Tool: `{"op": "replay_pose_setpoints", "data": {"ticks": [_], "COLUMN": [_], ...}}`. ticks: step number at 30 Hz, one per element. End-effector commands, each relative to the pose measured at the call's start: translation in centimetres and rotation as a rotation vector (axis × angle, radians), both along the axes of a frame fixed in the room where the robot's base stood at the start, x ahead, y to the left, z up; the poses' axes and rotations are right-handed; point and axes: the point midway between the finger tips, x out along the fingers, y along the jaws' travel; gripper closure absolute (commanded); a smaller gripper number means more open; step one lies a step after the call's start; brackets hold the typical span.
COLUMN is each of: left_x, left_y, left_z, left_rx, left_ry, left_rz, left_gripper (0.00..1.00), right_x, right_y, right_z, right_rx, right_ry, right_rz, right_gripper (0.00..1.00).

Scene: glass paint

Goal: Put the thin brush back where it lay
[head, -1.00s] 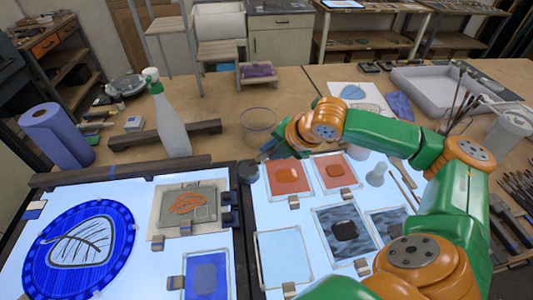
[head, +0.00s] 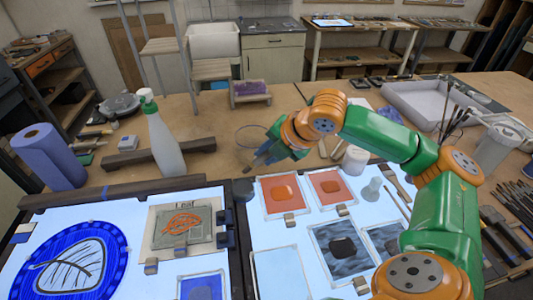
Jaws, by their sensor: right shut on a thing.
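My right gripper (head: 260,160) reaches over the back edge of the light tables, in front of the clear glass bowl (head: 247,133). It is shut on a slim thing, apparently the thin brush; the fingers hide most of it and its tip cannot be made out. A thin stick or brush (head: 396,202) lies on the right lit panel beside a small glass stopper-like piece (head: 371,190). My left gripper is not in view.
A white cylinder (head: 355,160) is right of the gripper. Brushes stand upright in a holder (head: 447,125); several more tools (head: 515,195) lie at the right. Orange and dark glass tiles (head: 281,194) cover the right panel.

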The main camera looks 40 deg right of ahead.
Motion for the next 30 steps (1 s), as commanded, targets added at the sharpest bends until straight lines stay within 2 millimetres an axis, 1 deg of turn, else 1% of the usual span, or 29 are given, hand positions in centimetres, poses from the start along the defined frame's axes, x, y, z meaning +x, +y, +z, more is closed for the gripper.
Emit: {"op": "replay_pose_setpoints", "data": {"ticks": [2,15,18,21,28,29,30], "left_x": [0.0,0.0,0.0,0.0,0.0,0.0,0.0], "left_y": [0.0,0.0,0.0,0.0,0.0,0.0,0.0], "left_z": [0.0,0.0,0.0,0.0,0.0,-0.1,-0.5], "left_rx": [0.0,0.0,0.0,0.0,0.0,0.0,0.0], "left_ry": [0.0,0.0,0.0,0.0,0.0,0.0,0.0], "left_rz": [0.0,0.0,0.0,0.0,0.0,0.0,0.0], "left_gripper": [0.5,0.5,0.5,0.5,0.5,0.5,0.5], "right_x": [0.1,0.1,0.1,0.0,0.0,0.0,0.0], "right_y": [0.0,0.1,0.0,0.0,0.0,-0.1,-0.2], "right_z": [0.6,8.1,9.4,10.0,10.0,9.9,9.6], "right_rx": [0.002,0.003,0.002,0.001,0.006,0.041,0.149], "right_ry": [-0.005,-0.007,-0.006,-0.001,0.0,0.005,0.016], "right_rz": [-0.001,0.003,0.001,0.001,-0.003,-0.019,-0.072], "right_gripper": [1.0,1.0,1.0,1.0,1.0,1.0,1.0]}}
